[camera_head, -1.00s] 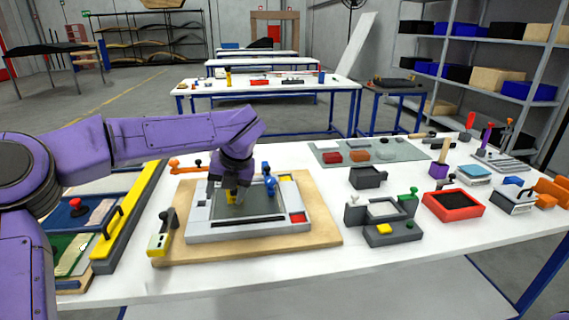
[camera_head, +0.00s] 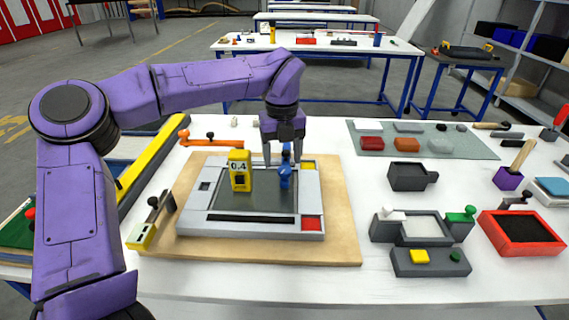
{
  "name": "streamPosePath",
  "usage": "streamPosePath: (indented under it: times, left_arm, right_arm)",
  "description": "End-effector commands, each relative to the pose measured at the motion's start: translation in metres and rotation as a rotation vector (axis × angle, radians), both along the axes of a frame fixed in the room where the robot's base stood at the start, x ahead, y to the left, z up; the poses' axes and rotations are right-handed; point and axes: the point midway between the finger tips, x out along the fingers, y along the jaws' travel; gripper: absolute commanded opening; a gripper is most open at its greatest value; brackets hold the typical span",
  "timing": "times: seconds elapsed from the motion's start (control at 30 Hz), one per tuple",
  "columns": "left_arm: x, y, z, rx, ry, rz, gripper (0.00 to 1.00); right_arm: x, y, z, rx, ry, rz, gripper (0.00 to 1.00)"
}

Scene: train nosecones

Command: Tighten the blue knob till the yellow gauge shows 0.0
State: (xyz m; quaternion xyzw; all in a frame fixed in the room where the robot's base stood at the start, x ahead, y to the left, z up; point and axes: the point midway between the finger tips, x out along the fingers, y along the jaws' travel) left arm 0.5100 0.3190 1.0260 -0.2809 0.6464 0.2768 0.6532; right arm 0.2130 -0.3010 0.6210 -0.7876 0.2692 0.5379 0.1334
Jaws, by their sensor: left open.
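The yellow gauge (camera_head: 240,171) stands upright on the grey frame fixture on a wooden board, and its display reads 0.4. The blue knob (camera_head: 285,177) stands to its right on the same fixture (camera_head: 203,218). My left gripper (camera_head: 283,160) points down over the fixture with its fingers apart, at the blue knob's upper part. The fingers show on either side of the knob's top in the picture; whether they touch it I cannot tell. My right gripper is not in view.
A grey device with white and green knobs (camera_head: 421,228) and a red tray (camera_head: 522,228) stand to the right. A grey box (camera_head: 409,177) and a green mat (camera_head: 463,143) lie behind them. A yellow-and-grey tool (camera_head: 150,226) is at the board's left edge.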

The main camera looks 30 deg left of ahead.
Motion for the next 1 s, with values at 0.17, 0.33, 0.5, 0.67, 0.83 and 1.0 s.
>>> streamPosePath:
  times: [0.17, 0.33, 0.5, 0.67, 0.83, 1.0]
  left_arm:
    - [0.002, 0.0, -0.027, 0.001, 0.005, 0.001, 0.65]
    - [0.002, 0.0, -0.034, 0.001, 0.002, 0.0, 0.65]
    - [0.001, 0.001, -0.034, 0.001, 0.002, 0.001, 0.62]
    - [0.001, 0.001, -0.034, 0.001, 0.001, 0.0, 0.1]
    - [0.002, 0.001, -0.033, 0.001, 0.001, -0.002, 0.09]
    - [0.001, 0.001, -0.032, 0.001, 0.002, -0.033, 0.09]
  right_arm:
    - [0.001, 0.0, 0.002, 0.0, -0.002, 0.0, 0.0]
    - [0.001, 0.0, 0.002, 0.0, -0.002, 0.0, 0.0]
    - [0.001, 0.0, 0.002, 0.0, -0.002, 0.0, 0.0]
    - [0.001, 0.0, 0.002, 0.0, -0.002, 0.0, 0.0]
    - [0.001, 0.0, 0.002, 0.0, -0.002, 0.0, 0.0]
    - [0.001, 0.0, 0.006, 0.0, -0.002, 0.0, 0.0]
